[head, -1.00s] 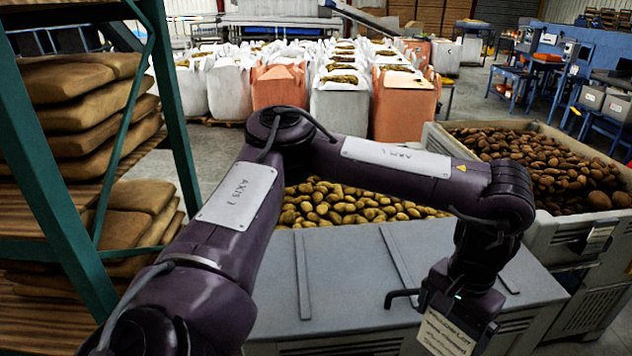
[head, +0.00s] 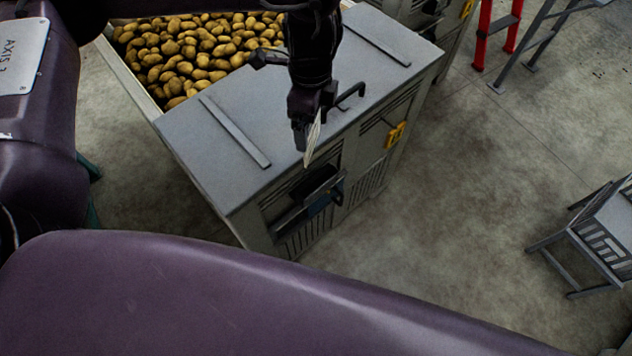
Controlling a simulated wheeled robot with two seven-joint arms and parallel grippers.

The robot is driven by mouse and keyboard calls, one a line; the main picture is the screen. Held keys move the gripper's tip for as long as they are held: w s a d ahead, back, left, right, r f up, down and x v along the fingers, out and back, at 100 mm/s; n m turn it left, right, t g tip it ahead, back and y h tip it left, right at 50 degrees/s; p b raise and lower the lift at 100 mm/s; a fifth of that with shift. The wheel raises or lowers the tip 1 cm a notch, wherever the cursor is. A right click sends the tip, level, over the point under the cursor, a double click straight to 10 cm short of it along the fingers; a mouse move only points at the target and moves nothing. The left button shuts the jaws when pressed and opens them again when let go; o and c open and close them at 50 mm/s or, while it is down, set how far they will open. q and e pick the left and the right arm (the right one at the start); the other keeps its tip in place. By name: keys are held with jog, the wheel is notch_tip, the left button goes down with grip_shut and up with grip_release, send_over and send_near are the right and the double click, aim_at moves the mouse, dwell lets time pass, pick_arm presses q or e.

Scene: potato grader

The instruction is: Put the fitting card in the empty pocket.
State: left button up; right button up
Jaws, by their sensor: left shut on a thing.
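My left gripper (head: 303,122) reaches down from the top of the head view, shut on a pale card (head: 313,140). The card is seen nearly edge-on, so its writing cannot be read. It hangs at the front top edge of a grey crate with a flat lid (head: 315,80). Below it, apart from it in the picture, a dark holder (head: 290,218) juts from the crate's front, with a dark opening above and a blue part (head: 325,201) at its right. I cannot tell which part is the empty pocket. My right gripper is not in view.
A yellow fitting (head: 397,135) sits on the crate's front, right of the holder. Potatoes (head: 185,55) fill a bin behind. A grey chair (head: 600,235) and a red ladder-like stand (head: 497,30) are at right. The concrete floor (head: 480,200) between is clear.

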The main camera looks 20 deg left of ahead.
aim_at(317, 133)
pick_arm(q)
jog(key=m, duration=0.2)
jog(key=d+m+p, duration=0.1)
jog(key=m, duration=0.2)
jog(key=shift+s+d+r+m, duration=0.2)
jog(key=shift+d+r+m, duration=0.05)
jog(key=shift+r+m, duration=0.15)
notch_tip(317, 133, down, 4)
jog(key=shift+s+f, duration=0.15)
notch_tip(317, 133, down, 16)
jog(key=b, duration=0.3)
jog(key=shift+w, duration=0.2)
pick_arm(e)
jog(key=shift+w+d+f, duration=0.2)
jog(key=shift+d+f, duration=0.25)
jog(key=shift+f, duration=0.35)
pick_arm(q)
jog(key=shift+f+b, duration=0.1)
jog(key=shift+b, duration=0.2)
jog(key=o, duration=0.6)
